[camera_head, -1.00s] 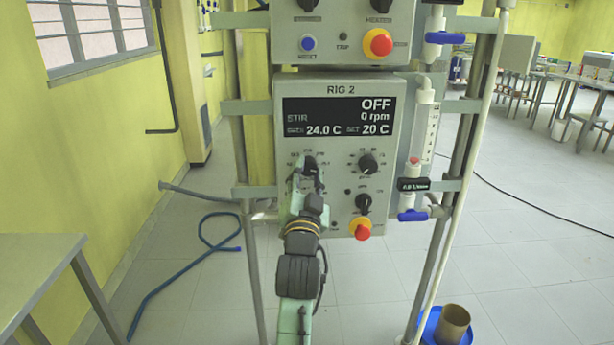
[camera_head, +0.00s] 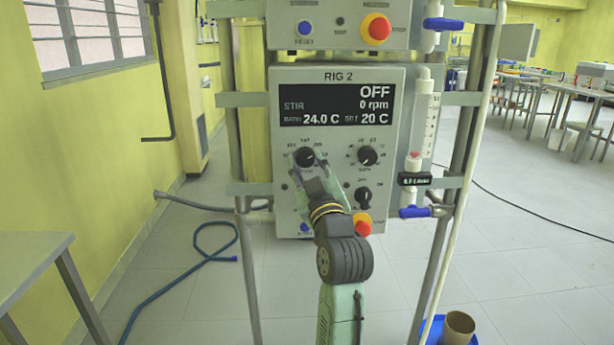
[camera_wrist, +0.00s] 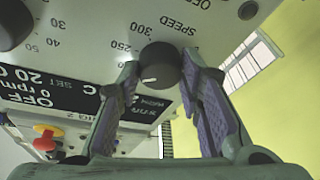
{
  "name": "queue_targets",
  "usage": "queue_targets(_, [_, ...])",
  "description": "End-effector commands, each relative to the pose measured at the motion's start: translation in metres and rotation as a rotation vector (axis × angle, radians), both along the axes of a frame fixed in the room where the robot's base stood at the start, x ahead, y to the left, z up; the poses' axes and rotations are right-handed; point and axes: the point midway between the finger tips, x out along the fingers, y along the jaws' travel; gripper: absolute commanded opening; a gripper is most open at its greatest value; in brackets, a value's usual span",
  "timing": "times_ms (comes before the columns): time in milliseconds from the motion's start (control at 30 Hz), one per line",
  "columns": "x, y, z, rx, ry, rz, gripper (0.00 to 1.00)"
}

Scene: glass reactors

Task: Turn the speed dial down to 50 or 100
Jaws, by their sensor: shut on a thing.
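The speed dial (camera_head: 304,157) is a round black knob at the left of the RIG 2 panel (camera_head: 335,185). It also shows in the wrist view (camera_wrist: 160,66), beside the word SPEED and the numbers 250 and 300. Its white pointer line faces lower left there; a finger hides the scale on that side, so I cannot read the value. My gripper (camera_head: 307,166) reaches up from below, its two fingers shut on opposite sides of the dial. The display (camera_head: 336,105) reads OFF, 0 rpm, 24.0 C and SET 20 C.
Another black dial (camera_head: 367,156) is to the right, above a black switch (camera_head: 363,196) and a red-and-yellow button (camera_head: 362,225) close to my arm. A flow tube with a blue valve (camera_head: 414,212) stands right of the panel. A table (camera_head: 35,262) is at left.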

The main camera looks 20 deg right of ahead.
Motion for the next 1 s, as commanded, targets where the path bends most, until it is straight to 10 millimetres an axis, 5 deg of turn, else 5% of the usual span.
queue_targets(1000, [-0.0009,-0.0037,0.0054,-0.932,0.269,-0.003,0.05])
